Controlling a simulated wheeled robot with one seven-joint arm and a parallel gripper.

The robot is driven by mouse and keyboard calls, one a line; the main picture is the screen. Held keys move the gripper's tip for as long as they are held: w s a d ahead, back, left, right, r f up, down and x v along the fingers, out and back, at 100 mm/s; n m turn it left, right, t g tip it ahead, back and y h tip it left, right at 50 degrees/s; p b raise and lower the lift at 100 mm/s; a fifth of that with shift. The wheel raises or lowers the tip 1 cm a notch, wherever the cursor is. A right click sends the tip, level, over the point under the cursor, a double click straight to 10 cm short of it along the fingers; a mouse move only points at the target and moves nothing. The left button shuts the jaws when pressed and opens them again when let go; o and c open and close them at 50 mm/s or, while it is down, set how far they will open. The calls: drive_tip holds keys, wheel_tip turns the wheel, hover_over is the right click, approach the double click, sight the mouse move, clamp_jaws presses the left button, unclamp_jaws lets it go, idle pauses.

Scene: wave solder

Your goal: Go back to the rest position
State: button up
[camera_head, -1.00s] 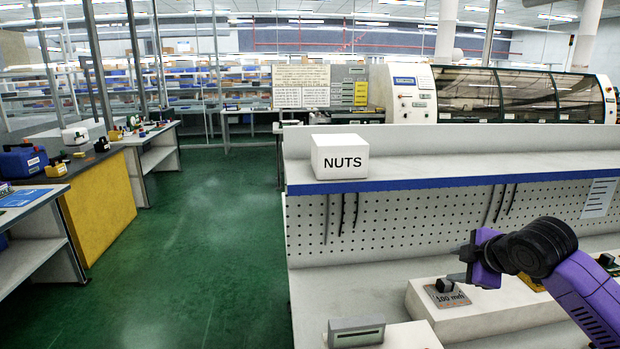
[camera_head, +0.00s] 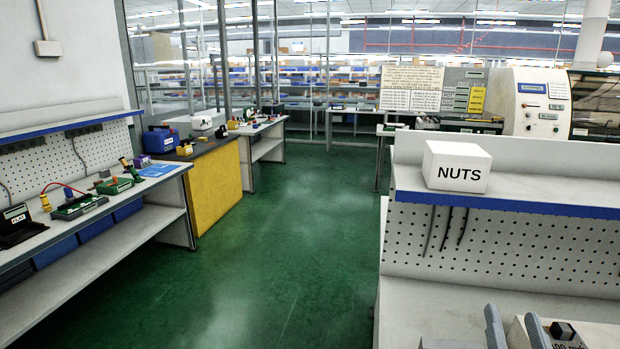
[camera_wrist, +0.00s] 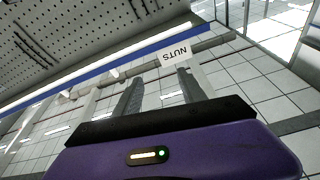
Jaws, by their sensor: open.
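My gripper (camera_head: 512,312) shows at the bottom right of the head view as two grey fingers pointing up, spread apart with nothing between them. The purple body is below the frame there. In the wrist view the fingers (camera_wrist: 159,78) stand apart and empty above the purple gripper body. They point toward the white NUTS box (camera_head: 458,167), which sits on the shelf with the blue front edge (camera_head: 510,205). The box also shows upside down in the wrist view (camera_wrist: 175,56). The rest of my arm is out of view.
A white pegboard (camera_head: 560,255) stands below the shelf, behind the gripper. A black-knobbed box (camera_head: 562,330) lies just right of the fingers. At left a workbench (camera_head: 90,245) holds several tools. The green floor (camera_head: 290,240) between the benches is clear.

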drive_tip(key=s+a+f+n+g+y, duration=0.1)
drive_tip(key=s+f, duration=0.4)
drive_tip(key=s, duration=0.6)
drive_tip(key=s+a+f+n+g+y, duration=0.2)
drive_tip(key=s+a+f, duration=0.3)
drive_tip(key=s, duration=0.6)
drive_tip(key=s+a+f+n+g+y, duration=0.1)
drive_tip(key=s+a+f, duration=0.3)
drive_tip(key=s, duration=0.7)
drive_tip(key=shift+s+a+f+n+g+y, duration=0.3)
drive_tip(key=shift+s+f+n+g+y, duration=0.1)
drive_tip(key=shift+f+g+y, duration=0.4)
